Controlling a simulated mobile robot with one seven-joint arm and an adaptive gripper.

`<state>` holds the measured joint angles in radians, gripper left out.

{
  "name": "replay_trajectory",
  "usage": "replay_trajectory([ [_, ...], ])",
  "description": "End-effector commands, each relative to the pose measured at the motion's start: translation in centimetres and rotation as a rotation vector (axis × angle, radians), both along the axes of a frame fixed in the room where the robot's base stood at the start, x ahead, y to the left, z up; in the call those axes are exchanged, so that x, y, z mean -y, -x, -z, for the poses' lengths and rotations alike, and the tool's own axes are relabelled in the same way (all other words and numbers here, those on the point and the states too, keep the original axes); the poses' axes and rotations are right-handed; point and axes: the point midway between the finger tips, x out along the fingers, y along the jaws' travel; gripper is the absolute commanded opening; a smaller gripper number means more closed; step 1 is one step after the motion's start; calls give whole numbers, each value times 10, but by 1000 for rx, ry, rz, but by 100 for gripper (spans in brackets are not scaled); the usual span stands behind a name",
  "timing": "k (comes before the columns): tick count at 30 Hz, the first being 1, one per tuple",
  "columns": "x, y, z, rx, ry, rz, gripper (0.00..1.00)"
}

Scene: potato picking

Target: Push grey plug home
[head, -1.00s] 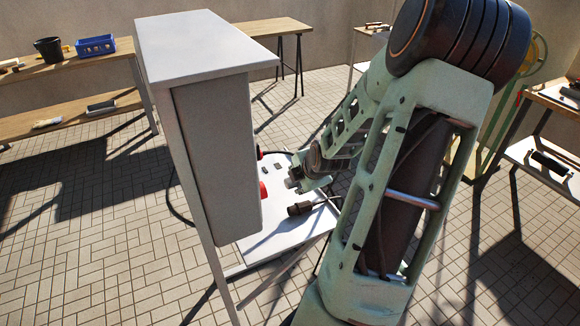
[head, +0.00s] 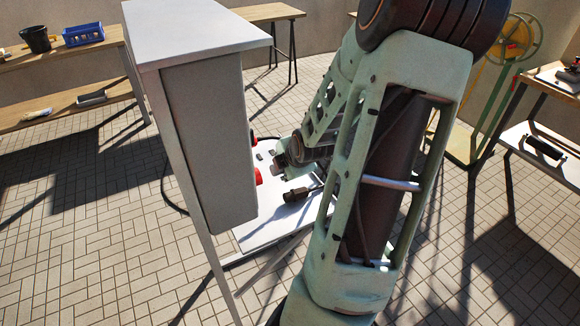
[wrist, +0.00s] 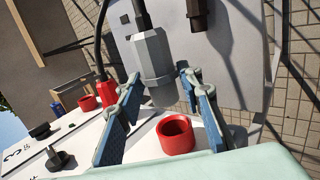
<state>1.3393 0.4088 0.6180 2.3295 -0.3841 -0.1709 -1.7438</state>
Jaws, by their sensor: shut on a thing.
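The plug's round end points toward the open red socket (wrist: 176,134) on the panel face. A gap shows between them in the wrist view, so the plug is outside the socket. In the head view my gripper (head: 281,158) is close to the panel box, near a red socket (head: 258,175). My arm hides much of the gripper there.
The grey panel box (head: 205,150) stands at left. A dark plug (head: 295,195) lies on the white low board (head: 262,236) and also shows in the wrist view (wrist: 197,14). Another red plug (wrist: 105,90) with cable and a black knob (wrist: 58,160) are on the panel.

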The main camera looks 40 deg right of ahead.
Motion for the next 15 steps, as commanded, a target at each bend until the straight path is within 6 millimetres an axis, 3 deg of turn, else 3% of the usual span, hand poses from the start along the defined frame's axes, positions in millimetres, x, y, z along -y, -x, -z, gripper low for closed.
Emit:
replay_trajectory([
  [6,-17,-5,1,0,3,-2,2],
  [15,-26,-6,0,1,1,1,2],
])
